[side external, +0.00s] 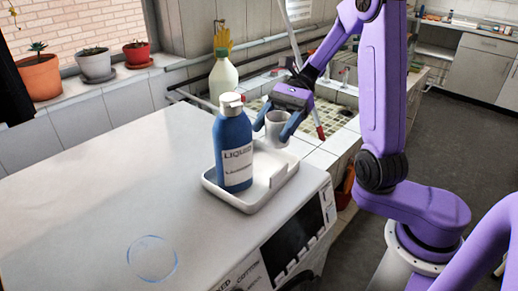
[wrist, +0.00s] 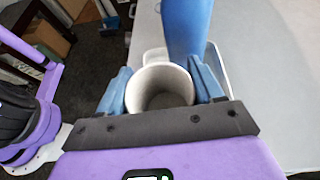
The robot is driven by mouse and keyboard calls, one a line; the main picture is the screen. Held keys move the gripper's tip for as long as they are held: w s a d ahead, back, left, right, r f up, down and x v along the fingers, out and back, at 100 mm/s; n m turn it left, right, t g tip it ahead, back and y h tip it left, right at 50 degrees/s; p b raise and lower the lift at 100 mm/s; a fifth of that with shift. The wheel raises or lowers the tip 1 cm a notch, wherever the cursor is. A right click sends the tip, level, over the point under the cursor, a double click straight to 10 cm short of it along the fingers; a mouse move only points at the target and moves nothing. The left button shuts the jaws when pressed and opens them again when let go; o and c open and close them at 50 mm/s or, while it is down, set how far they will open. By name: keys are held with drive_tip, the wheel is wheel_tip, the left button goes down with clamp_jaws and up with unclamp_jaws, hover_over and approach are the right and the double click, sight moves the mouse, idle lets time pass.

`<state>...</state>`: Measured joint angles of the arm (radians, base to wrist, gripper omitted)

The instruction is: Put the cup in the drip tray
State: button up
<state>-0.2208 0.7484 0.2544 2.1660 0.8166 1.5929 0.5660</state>
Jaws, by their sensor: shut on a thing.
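The cup (side external: 277,130) is white and round with an open top. My gripper (side external: 279,122) has its blue fingers on either side of the cup and is shut on it. In the wrist view the cup (wrist: 161,87) is upright between the two fingers (wrist: 163,84). The drip tray (side external: 247,206) is white and shallow, on the white machine top near its right edge. The cup is over or behind the tray's far end; its exact height above the tray I cannot tell.
A blue liquid bottle (side external: 233,150) stands in the left part of the tray, close to the cup; it also shows in the wrist view (wrist: 189,25). A pale bottle (side external: 223,78) stands behind. The tiled sink (side external: 335,115) is at the back. The machine top (side external: 100,190) is mostly clear.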

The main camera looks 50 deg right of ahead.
drive_tip(key=w+f, duration=0.2)
drive_tip(key=f, duration=0.1)
drive_tip(key=w+f, duration=0.1)
drive_tip(key=shift+w+a+f, duration=0.3)
drive_tip(key=shift+w+a, duration=0.05)
drive_tip(key=shift+w+f, duration=0.15)
drive_tip(key=shift+f, duration=1.55)
drive_tip(key=o, duration=1)
drive_tip(key=shift+f, duration=0.1)
drive_tip(key=shift+o, duration=0.2)
drive_tip(key=v, duration=1.2)
drive_tip(key=shift+a, duration=0.1)
